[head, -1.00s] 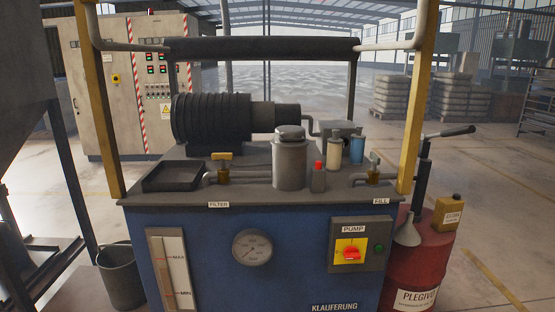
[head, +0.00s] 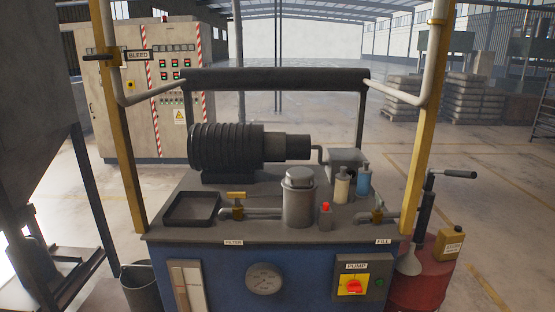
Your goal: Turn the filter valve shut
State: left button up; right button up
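The filter valve (head: 237,206) is a small brass valve with a yellow handle, on a grey pipe on top of the blue pump unit (head: 215,268). It stands behind the FILTER label (head: 233,243), between a black tray and the grey filter canister (head: 299,200). Its handle looks roughly in line with the pipe, crosswise in the picture. A similar fill valve (head: 377,212) stands at the right above the FILL label (head: 383,241). Neither of my grippers is in view.
A shallow black tray (head: 168,222) lies left of the valve. A red-capped bottle (head: 325,217) stands right of the canister. The PUMP switch box (head: 361,280) is on the front. Yellow posts (head: 133,190) flank the unit, and a BLEED valve (head: 112,57) is at upper left.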

aim_at(237, 195)
jog(key=i+j, duration=0.7)
jog(key=i, duration=0.2)
jog(key=j+u, duration=0.05)
